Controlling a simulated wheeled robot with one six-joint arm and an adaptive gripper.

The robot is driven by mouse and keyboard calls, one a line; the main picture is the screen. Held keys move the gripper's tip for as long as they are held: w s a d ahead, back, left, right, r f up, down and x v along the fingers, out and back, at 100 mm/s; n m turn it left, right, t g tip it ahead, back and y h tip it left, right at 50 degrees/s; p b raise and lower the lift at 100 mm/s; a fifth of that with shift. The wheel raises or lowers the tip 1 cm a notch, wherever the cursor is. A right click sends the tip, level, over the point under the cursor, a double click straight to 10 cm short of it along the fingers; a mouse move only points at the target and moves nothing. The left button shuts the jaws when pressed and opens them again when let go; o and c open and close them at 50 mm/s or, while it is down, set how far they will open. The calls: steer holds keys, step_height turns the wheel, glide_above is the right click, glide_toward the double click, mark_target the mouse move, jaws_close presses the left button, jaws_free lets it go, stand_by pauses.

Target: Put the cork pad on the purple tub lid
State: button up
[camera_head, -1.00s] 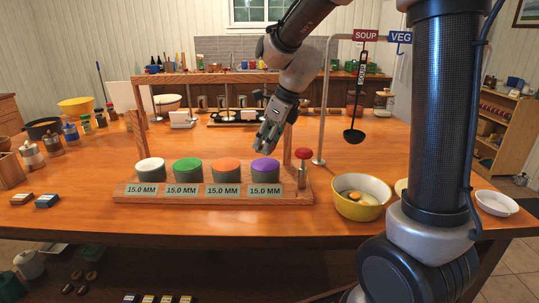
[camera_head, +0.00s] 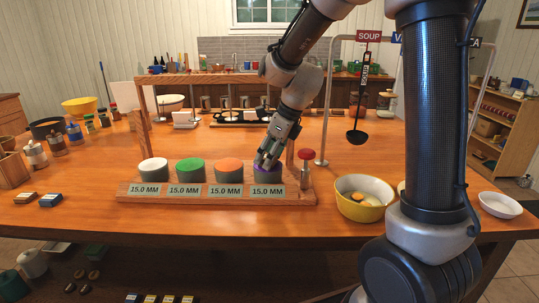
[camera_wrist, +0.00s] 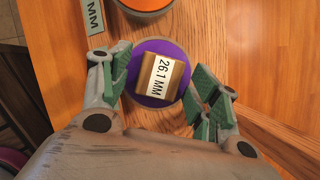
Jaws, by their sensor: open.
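The cork pad (camera_wrist: 160,76) is a small tan block with a white label reading 26.1 MM. In the wrist view it lies over the purple tub lid (camera_wrist: 160,46), near its middle and apparently resting on it. My gripper (camera_wrist: 161,84) is open, with green finger pads on the left and right of the pad and gaps showing on both sides. In the head view my gripper (camera_head: 266,160) is down at the purple-lidded tub (camera_head: 268,178), the rightmost in the row. There it hides the pad and much of the lid.
White (camera_head: 153,164), green (camera_head: 190,165) and orange (camera_head: 229,165) lids sit left of the purple one on a wooden stand (camera_head: 125,192). A red-topped post (camera_head: 304,155) stands close right of my gripper. A yellow bowl (camera_head: 362,205) is farther right. A wooden frame rises behind.

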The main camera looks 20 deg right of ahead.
steer(key=v, duration=1.1)
steer(key=s+d+n+h, duration=0.1)
steer(key=s+d+n, duration=0.2)
steer(key=s+n, duration=0.5)
steer(key=s+d+n+h, duration=0.1)
steer(key=s+d+n, duration=0.3)
steer(key=s+n, duration=0.3)
steer(key=s+d+n+t+h, duration=0.1)
steer(key=s+d+n, duration=0.3)
steer(key=s+n, duration=0.4)
steer(key=n, duration=0.3)
steer(key=shift+s+h, duration=0.3)
steer(key=shift+f, duration=0.15)
stand_by(0.4)
